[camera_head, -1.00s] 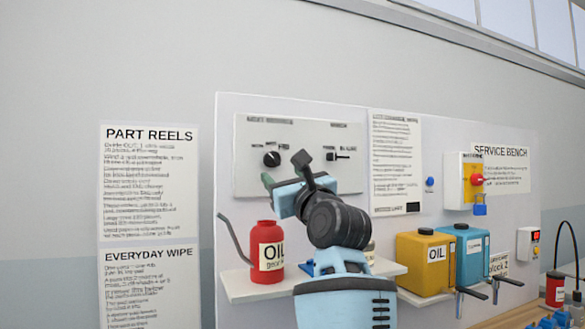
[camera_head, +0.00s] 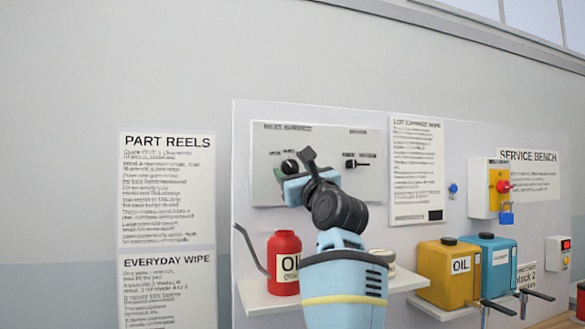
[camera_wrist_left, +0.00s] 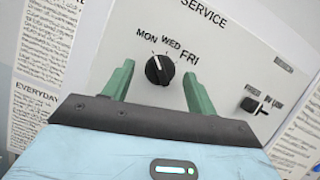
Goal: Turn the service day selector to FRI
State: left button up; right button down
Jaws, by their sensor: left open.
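The service day selector is a black round knob (camera_wrist_left: 158,70) on a pale panel, with MON, WED and FRI printed in an arc above and right of it. Its white pointer line tilts up and left, toward the MON side and away from FRI. In the head view the knob (camera_head: 290,167) shows just above my left gripper (camera_head: 287,178). In the wrist view my left gripper (camera_wrist_left: 158,76) is open, its two green fingers either side of the knob, with gaps; contact cannot be seen. My right gripper is not in view.
A second black switch (camera_wrist_left: 256,105) sits right on the same panel (camera_head: 340,140). Below is a shelf with a red oil can (camera_head: 284,262); yellow (camera_head: 448,275) and blue (camera_head: 495,268) containers stand to the right. A red button on a yellow box (camera_head: 503,187) is farther right.

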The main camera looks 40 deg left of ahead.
pick_arm(q)
jog(key=shift+w+a+r, duration=0.2)
jog(key=shift+w+a, duration=0.05)
jog(key=shift+a, duration=0.3)
